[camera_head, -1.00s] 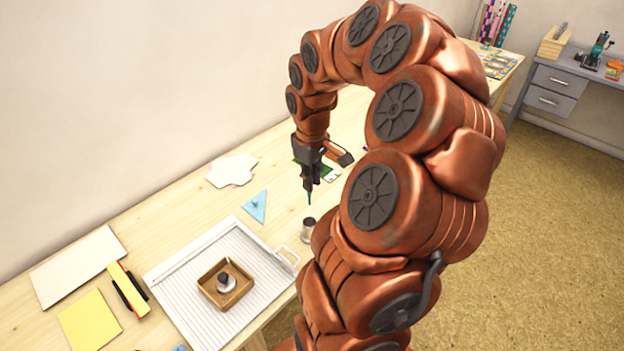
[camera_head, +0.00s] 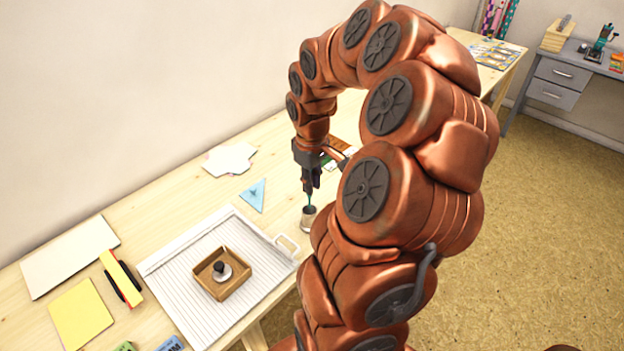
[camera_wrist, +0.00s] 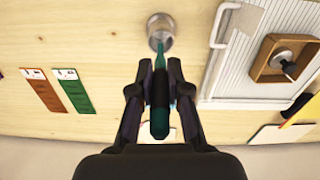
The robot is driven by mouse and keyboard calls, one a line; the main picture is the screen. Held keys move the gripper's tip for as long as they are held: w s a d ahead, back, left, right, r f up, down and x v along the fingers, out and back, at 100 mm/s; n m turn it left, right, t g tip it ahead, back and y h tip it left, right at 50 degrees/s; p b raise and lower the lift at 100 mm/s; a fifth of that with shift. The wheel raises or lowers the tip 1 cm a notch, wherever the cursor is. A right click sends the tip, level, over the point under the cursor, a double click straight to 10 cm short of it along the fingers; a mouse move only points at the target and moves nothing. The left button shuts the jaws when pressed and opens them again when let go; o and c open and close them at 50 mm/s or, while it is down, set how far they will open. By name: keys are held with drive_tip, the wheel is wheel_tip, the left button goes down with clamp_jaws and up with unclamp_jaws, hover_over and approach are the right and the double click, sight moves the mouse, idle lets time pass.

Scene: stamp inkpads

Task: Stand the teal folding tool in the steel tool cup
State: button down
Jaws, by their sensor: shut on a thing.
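My gripper (camera_head: 311,186) is shut on the teal folding tool (camera_head: 309,199) and holds it roughly upright, thin end down, above the steel tool cup (camera_head: 308,220). In the wrist view, my gripper (camera_wrist: 159,68) has a finger on each side of the tool (camera_wrist: 159,118). The tool's thin end reaches over the mouth of the cup (camera_wrist: 166,26). In the head view this end meets the cup's rim. I cannot tell whether it is just above the mouth or slightly inside. The cup stands upright on the wooden table.
A ribbed white tray (camera_head: 176,270) with a handle lies close to the cup, bearing a wooden box (camera_head: 222,290). A blue triangle (camera_head: 254,194) and white paper (camera_head: 229,159) lie nearby. Orange and green cards (camera_wrist: 73,92) lie on the cup's other side.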

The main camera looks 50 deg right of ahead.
drive_tip(key=shift+f+b, duration=1.35)
drive_tip(key=shift+f, duration=1.05)
drive_tip(key=c, duration=1.1)
unclamp_jaws()
drive_tip(key=shift+o, duration=0.2)
wheel_tip(320, 180, up, 11)
drive_tip(key=shift+f, duration=0.1)
drive_tip(key=shift+a+r, duration=0.1)
drive_tip(key=shift+r, duration=0.5)
